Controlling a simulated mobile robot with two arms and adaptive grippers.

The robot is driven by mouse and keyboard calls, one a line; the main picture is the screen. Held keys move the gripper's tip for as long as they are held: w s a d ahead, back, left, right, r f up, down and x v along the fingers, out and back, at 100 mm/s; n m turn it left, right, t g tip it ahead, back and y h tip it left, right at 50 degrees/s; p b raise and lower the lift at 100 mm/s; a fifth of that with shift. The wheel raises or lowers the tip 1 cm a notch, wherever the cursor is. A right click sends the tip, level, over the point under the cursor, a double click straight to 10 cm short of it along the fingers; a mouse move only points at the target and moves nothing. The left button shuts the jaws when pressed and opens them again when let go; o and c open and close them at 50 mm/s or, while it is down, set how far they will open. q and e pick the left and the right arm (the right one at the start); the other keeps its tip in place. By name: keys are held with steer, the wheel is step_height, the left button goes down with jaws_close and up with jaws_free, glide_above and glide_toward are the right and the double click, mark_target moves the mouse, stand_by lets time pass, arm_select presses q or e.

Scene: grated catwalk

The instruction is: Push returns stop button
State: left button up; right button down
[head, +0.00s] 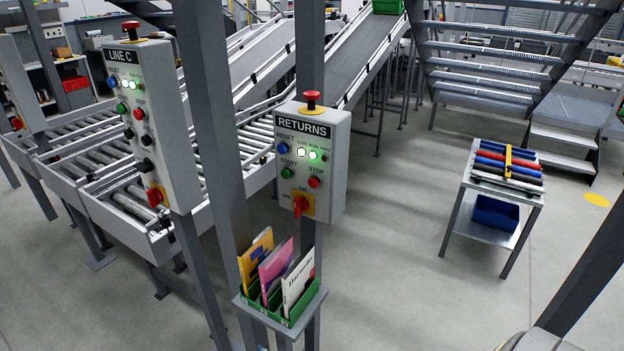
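The grey RETURNS control box (312,165) is mounted on a post in the middle of the head view, its face turned toward me. Its red STOP button (314,182) is at the right of the face, under the STOP label. To its left is the green START button (287,173), with the blue RESET button (282,148) above that. A white lamp (301,152) and a green lamp (313,155) are lit. A red rotary switch (300,205) on a yellow plate is below. A red mushroom button (312,99) tops the box. Neither gripper is in view.
A similar LINE C box (148,125) with its own red button (138,115) stands at left. A green holder (285,312) with booklets is below the RETURNS box. Roller conveyors (130,200) lie behind. A small table (470,183) stands right; open floor lies between.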

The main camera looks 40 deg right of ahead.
mark_target(313, 183)
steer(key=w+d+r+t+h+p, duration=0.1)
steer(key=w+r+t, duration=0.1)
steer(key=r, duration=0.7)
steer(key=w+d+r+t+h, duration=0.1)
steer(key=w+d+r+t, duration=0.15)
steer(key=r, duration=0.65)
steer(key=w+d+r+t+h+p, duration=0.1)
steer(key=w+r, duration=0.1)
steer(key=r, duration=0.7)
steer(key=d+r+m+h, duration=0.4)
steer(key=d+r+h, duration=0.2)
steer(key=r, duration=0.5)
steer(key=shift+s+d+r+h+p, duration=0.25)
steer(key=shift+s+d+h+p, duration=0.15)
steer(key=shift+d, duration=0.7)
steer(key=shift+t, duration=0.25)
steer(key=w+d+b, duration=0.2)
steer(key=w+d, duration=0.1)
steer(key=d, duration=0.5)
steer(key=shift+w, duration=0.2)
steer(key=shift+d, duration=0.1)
